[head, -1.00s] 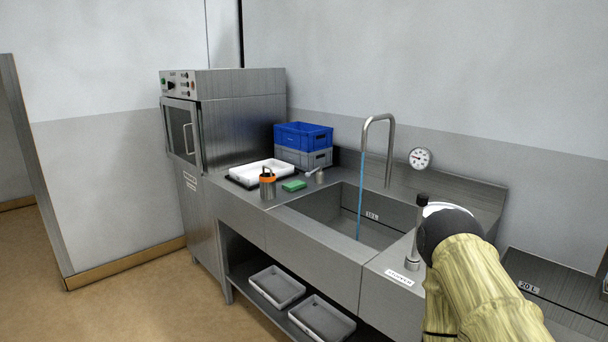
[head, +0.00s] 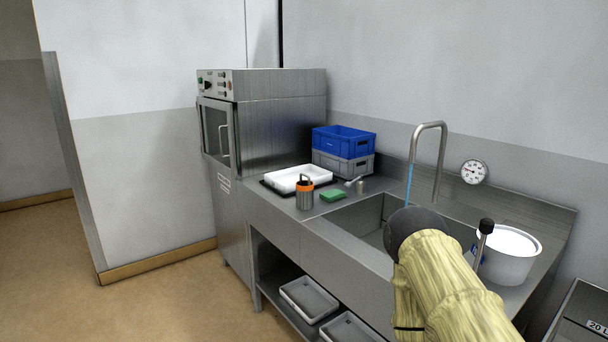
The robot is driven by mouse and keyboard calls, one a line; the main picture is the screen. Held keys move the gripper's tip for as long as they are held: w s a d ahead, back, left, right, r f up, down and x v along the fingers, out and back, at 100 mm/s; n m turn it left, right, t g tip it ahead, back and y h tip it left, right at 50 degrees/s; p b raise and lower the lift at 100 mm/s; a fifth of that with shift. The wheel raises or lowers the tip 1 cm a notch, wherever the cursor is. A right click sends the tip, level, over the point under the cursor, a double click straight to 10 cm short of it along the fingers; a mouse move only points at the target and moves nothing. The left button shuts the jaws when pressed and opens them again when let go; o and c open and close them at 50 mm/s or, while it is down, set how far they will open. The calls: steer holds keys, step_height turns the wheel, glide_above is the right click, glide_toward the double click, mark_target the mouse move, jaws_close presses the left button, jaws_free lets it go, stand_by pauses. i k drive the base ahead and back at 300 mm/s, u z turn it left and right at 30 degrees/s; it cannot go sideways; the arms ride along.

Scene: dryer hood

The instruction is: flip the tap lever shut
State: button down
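The tap lever (head: 485,236) is a thin steel stem with a black knob at the right of the sink. It stands nearly upright, leaning slightly; its base is hidden behind my arm. The tall curved tap (head: 443,150) stands at the back of the sink (head: 352,222). A thin blue stream of water (head: 409,184) falls from its spout. My arm, in a yellow sleeve with a dark rounded end, covers the sink's front right part. The dark end appears left of the lever in the picture. No gripper fingers show.
A white pot (head: 507,262) stands right of the lever. Left of the sink are an orange-topped canister (head: 305,196), a green sponge (head: 333,195), a white tray (head: 297,177) and stacked blue (head: 343,142) and grey crates (head: 343,164). A dial (head: 474,172) hangs on the wall.

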mark_target(347, 184)
steer(key=u, duration=0.1)
steer(key=i, duration=0.95)
steer(key=z, duration=0.3)
